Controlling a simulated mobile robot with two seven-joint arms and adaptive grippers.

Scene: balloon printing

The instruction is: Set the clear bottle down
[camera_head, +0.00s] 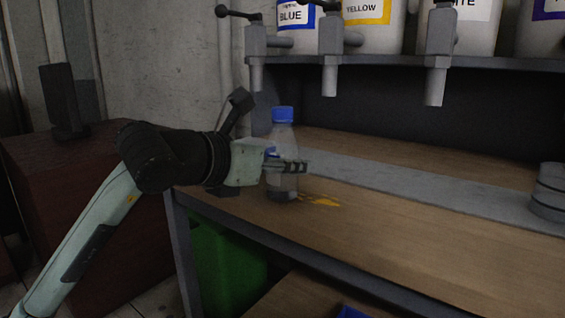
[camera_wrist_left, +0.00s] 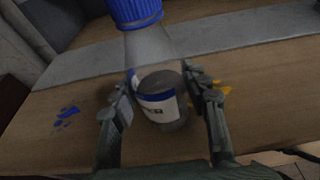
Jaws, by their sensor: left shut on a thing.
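The clear bottle (camera_head: 283,140) has a blue cap and stands upright at the left end of the wooden workbench. My left gripper (camera_head: 290,166) is shut around its lower body. In the left wrist view the bottle (camera_wrist_left: 150,50) sits between the two fingers of my left gripper (camera_wrist_left: 160,100), with a white and blue label and grey contents in its lower part. The bottle's base appears at or very near the bench top (camera_head: 420,230); I cannot tell whether it touches. My right gripper is not in view.
Yellow paint spots (camera_head: 322,202) lie just right of the bottle, and blue spots (camera_wrist_left: 66,116) lie to its left in the wrist view. Taps (camera_head: 330,70) hang from the paint shelf above. A grey round container (camera_head: 549,192) stands at the right. The bench middle is clear.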

